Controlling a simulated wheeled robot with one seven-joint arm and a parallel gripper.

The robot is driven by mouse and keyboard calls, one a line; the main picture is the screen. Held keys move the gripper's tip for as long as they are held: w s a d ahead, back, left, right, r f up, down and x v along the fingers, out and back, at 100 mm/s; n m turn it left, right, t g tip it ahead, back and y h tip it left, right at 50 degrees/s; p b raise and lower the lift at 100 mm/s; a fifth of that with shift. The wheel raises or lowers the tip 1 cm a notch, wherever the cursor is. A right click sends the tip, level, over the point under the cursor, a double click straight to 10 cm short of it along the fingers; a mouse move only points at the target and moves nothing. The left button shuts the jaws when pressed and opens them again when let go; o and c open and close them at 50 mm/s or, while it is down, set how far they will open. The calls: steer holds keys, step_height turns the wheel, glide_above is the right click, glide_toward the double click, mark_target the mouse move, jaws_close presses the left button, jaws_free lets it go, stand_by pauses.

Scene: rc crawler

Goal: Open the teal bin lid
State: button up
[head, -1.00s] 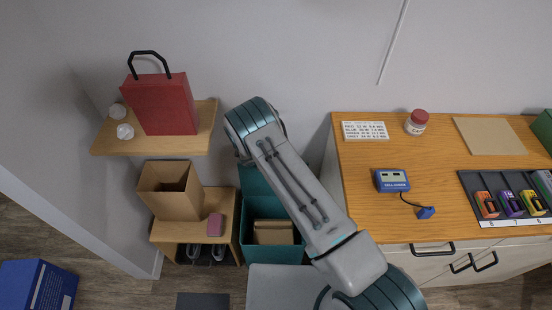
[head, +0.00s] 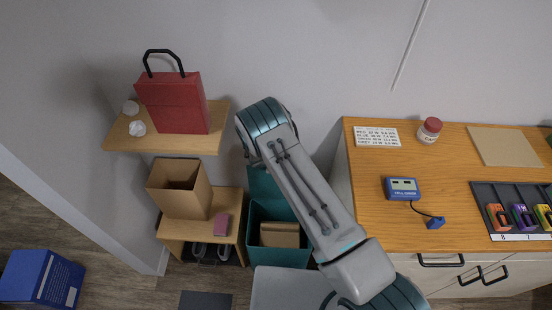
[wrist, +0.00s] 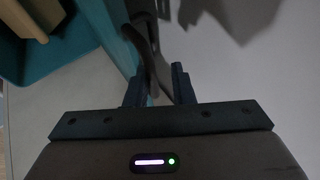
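The teal bin (head: 256,248) stands on the floor between the low wooden shelf and the counter. Its mouth is open and a brown box (head: 280,234) shows inside. A teal panel that looks like its lid (head: 262,184) stands raised at the back, partly hidden by my arm. In the wrist view the teal bin (wrist: 75,55) fills the upper left. My gripper (wrist: 158,85) has its two fingers apart, with a dark curved piece, perhaps a handle (wrist: 150,45), at and beyond the gap. Contact cannot be told. My gripper is hidden in the head view.
A wooden counter (head: 365,210) at the right holds a blue device (head: 403,188), a jar (head: 429,130) and colored packs in a tray. At the left are a shelf (head: 215,140) with a red bag (head: 178,108), and a low unit (head: 178,232) with an open carton (head: 180,190).

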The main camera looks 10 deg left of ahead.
steer(key=b+v, duration=0.1)
steer(key=v, duration=1.2)
steer(key=shift+a+r, duration=0.2)
steer(key=shift+r, duration=0.05)
steer(key=s+d+r+m+g, duration=0.1)
steer(key=s+d+r+m, duration=0.2)
steer(key=d+r+m, duration=0.75)
steer(key=s+d+r+m+g, duration=0.25)
steer(key=d+r+m, duration=0.45)
steer(key=r+m, duration=0.65)
steer(key=s+d+r+m+y, duration=0.1)
steer(key=s+d+r+m, duration=0.1)
steer(key=s+m, duration=0.5)
steer(key=s+d+r+m+y, duration=0.2)
steer(key=s+r+m, duration=0.2)
steer(key=s+m, duration=0.4)
steer(key=s+d+r+m+y, duration=0.1)
steer(key=s+m, duration=0.6)
steer(key=m, duration=0.7)
step_height(320, 180, up, 2)
steer(key=shift+s+d+r+t, duration=0.1)
steer(key=shift+s+d+t, duration=0.25)
steer(key=shift+d, duration=0.45)
